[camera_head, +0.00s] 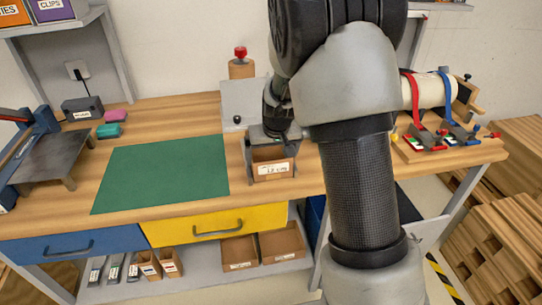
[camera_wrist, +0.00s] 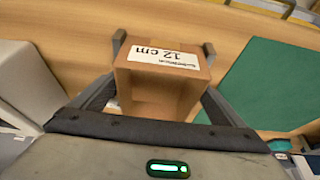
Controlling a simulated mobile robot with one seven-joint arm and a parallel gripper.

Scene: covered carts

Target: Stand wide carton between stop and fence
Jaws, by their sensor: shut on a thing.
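A brown cardboard carton (camera_head: 272,168) with a white label is at my gripper (camera_head: 271,174), above or on the wooden worktop. In the wrist view the carton (camera_wrist: 187,75) has a label reading 12 cm, and its hollow inside faces the camera. My gripper (camera_wrist: 163,48) is shut on it, one dark finger along each side. I cannot tell whether the carton touches the worktop. No stop or fence can be told for certain; my arm hides part of the bench behind and right of the carton.
A green mat (camera_head: 165,172) lies left of the carton. A pale grey block (camera_wrist: 28,80) stands at the left of the wrist view. A red-topped item (camera_head: 241,65) stands behind. A rack with a white roll (camera_head: 428,92) is at the right. The worktop before the carton is clear.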

